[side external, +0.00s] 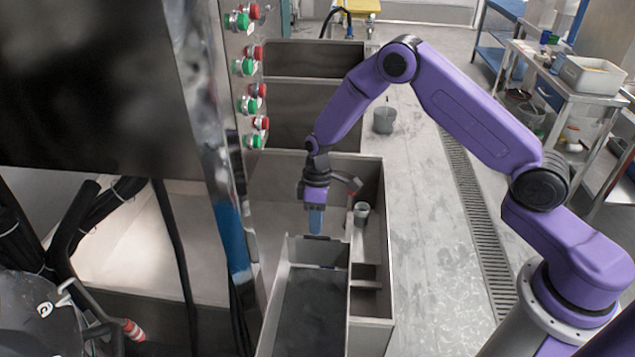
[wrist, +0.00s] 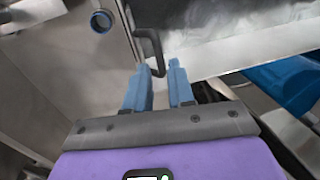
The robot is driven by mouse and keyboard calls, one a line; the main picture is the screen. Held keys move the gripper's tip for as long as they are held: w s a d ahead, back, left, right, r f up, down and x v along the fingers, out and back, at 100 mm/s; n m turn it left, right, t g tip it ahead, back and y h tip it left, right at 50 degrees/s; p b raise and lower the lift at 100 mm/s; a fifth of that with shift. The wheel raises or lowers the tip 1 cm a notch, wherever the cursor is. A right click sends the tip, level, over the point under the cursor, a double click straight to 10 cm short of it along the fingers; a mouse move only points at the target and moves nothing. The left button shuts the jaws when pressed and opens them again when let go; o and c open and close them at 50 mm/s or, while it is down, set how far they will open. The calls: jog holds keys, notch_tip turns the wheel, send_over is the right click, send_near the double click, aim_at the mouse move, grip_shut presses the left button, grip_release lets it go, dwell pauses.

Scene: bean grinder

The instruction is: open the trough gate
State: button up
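The metal trough (side external: 354,258) stands at the lower middle of the side view, with a dark bed. An upright plate that looks like its gate (side external: 318,251) closes the far end. My gripper (side external: 316,222) points down just above and behind this plate. In the wrist view my gripper's two blue fingers (wrist: 158,80) are apart with a gap between them. A dark bent bar that looks like the gate handle (wrist: 150,42) reaches down toward the gap; its lower end appears near the fingertips. I cannot tell whether they touch.
A small cup (side external: 361,212) stands right of my gripper; a round blue-rimmed opening (wrist: 101,21) shows at the wrist view's upper left. A metal column with red and green buttons (side external: 244,67) rises to the left. The grey floor (side external: 428,230) on the right is mostly clear.

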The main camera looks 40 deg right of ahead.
jog(key=v, duration=1.5)
jog(key=shift+r, duration=0.15)
jog(key=s+a+r+n, duration=0.1)
jog(key=s+a+r, duration=0.25)
jog(key=s, duration=0.45)
jog(key=s+d+r+n+t, duration=0.1)
jog(key=s+d, duration=0.3)
jog(key=s, duration=0.9)
jog(key=s+d+r+n+h, duration=0.1)
jog(key=s+d+r, duration=0.2)
jog(key=s, duration=1.1)
jog(key=shift+s+d+r+n+t, duration=0.15)
jog(key=shift+s+d+n+t, duration=0.2)
jog(key=shift+d, duration=0.5)
